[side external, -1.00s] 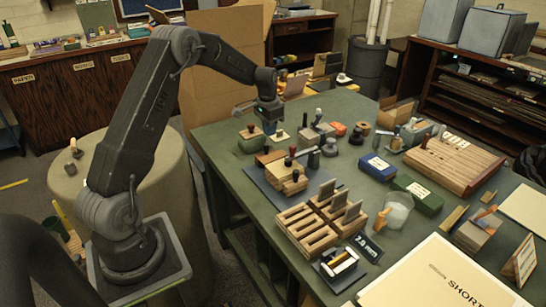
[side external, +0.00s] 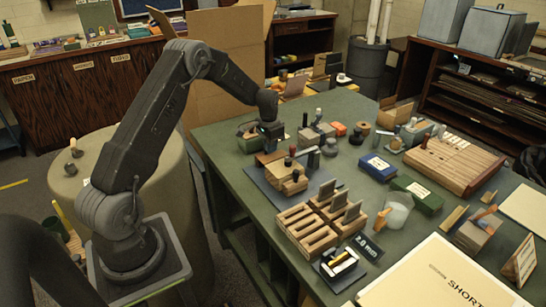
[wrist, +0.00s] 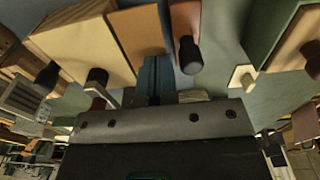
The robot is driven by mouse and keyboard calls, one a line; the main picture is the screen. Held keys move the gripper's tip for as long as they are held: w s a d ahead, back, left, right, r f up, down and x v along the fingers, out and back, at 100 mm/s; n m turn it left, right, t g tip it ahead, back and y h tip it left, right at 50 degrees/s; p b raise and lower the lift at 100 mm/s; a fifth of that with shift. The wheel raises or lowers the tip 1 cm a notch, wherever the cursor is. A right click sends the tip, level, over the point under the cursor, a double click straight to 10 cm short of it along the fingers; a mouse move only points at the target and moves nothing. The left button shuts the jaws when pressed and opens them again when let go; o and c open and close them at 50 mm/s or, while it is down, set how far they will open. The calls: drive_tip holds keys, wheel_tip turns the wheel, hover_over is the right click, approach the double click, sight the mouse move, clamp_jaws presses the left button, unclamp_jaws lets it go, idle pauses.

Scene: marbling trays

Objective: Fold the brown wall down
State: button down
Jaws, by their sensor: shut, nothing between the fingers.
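A flat brown panel (wrist: 138,34), which looks like the brown wall, stands beside a pale wooden block with dark knobs (wrist: 80,48) in the wrist view. A reddish-brown piece (wrist: 186,16) with a dark knob is right of it. In the side view a brown piece (side external: 268,158) shows low beside my gripper (side external: 270,142), partly hidden by it. My gripper's fingers (wrist: 157,64) are shut and empty, close to the panel's right edge. I cannot tell whether they touch it. The panel's hinge and exact tilt are hidden.
The wooden block (side external: 288,181) with knobs sits on a dark mat (side external: 262,184). A slotted wooden rack (side external: 308,232) is in front. Metal blocks and knobs crowd the right side; the table's left edge is near.

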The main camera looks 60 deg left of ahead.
sight(270, 155)
drive_tip(key=shift+f, duration=2.6)
idle(0.6)
drive_tip(key=shift+r, duration=2.6)
drive_tip(key=shift+r, duration=0.1)
drive_tip(key=s+d+r+t, duration=0.1)
drive_tip(key=s+d+r, duration=0.3)
drive_tip(key=d+r, duration=0.5)
drive_tip(key=s+d+r+t, duration=0.1)
drive_tip(key=s+d+r, duration=0.3)
drive_tip(key=d+r, duration=0.6)
drive_tip(key=s+d+r+t, duration=0.1)
drive_tip(key=s+d, duration=0.3)
drive_tip(key=s, duration=0.5)
drive_tip(key=s+d+r+t, duration=0.2)
drive_tip(key=s+d+r, duration=0.2)
drive_tip(key=s, duration=0.6)
drive_tip(key=shift+s+d, duration=0.3)
drive_tip(key=shift+d, duration=0.15)
